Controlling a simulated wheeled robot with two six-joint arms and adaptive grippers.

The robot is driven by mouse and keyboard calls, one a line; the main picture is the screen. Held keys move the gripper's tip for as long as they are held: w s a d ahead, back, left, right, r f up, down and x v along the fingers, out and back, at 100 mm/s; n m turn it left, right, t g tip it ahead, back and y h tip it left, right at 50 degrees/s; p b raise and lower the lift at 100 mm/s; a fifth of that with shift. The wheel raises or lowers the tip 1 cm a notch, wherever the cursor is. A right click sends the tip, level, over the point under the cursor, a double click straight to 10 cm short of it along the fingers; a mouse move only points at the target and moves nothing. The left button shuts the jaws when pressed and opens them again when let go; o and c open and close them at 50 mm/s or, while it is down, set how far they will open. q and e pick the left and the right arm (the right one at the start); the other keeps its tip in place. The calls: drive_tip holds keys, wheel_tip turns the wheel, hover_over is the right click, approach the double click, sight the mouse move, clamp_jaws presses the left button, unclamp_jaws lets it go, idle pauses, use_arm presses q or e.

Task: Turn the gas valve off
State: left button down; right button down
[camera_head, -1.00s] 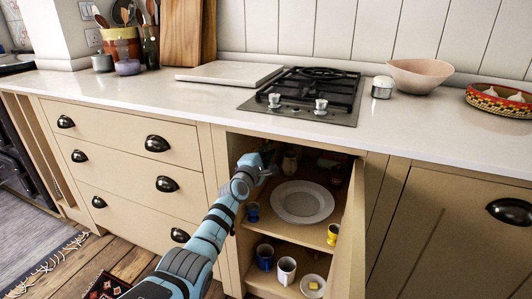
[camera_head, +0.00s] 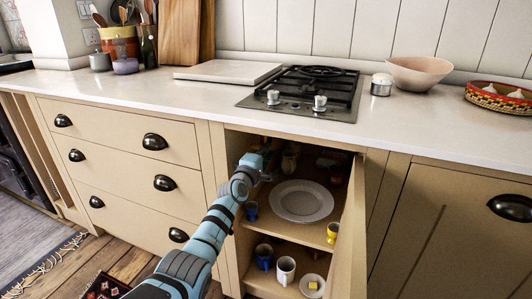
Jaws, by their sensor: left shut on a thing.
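My left arm reaches into the open cupboard (camera_head: 233,262) below the gas hob (camera_head: 305,92). My left gripper (camera_head: 266,176) is at the upper left inside it, small and dark against the shadow. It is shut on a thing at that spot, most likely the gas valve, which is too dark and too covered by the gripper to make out. Which way the valve's handle points cannot be seen. My right gripper is not in view.
The cupboard door (camera_head: 350,235) stands open on the right. A white plate (camera_head: 302,201) lies on the upper shelf beside my gripper. Blue cup (camera_head: 264,257), white mug (camera_head: 286,270) and yellow cup (camera_head: 332,232) stand inside. The worktop's front is clear.

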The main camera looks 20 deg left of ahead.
use_arm(q)
drive_tip(key=c, duration=1.6)
unclamp_jaws()
drive_tip(key=shift+s, duration=0.1)
drive_tip(key=s, duration=1.1)
drive_tip(key=shift+s+d, duration=0.35)
drive_tip(key=shift+s, duration=0.05)
